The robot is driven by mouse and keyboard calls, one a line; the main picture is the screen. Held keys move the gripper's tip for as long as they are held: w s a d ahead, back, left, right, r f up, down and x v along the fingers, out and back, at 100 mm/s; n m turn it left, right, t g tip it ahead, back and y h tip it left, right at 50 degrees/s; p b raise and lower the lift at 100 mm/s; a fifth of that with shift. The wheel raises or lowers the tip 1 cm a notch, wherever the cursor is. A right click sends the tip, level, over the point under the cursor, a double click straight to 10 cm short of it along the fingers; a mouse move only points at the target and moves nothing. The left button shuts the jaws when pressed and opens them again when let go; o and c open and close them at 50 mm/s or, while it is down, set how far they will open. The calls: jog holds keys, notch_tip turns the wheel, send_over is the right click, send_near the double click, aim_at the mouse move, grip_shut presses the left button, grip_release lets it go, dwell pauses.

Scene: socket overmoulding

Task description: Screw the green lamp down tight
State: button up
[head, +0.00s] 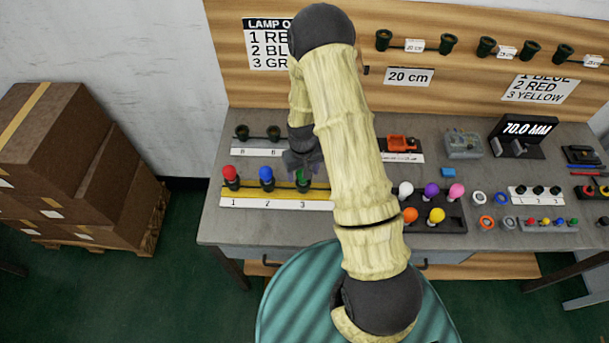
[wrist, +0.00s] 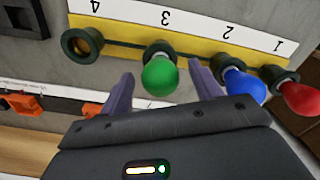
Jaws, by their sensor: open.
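The green lamp (wrist: 160,76) sits in the dark socket at position 3 on the yellow and white numbered strip (wrist: 195,22). In the head view the green lamp (head: 303,178) is partly hidden by my gripper (head: 301,164). In the wrist view my gripper (wrist: 161,85) is open, with one purple-grey finger on each side of the green lamp. I see a gap between each finger and the lamp. How far the lamp is screwed in cannot be told.
A blue lamp (wrist: 244,84) in socket 2 is close beside one finger. A red lamp (wrist: 302,97) is in socket 1. Socket 4 (wrist: 82,44) looks empty in the wrist view. Loose coloured lamps stand in a dark tray (head: 452,225) to the right.

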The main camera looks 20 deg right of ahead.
jog(key=shift+n, duration=0.6)
jog(key=c, duration=0.9)
jog(key=m, duration=0.4)
jog(key=shift+m, duration=0.3)
jog(key=shift+m, duration=0.7)
jog(key=o, duration=0.9)
jog(key=shift+m, duration=0.3)
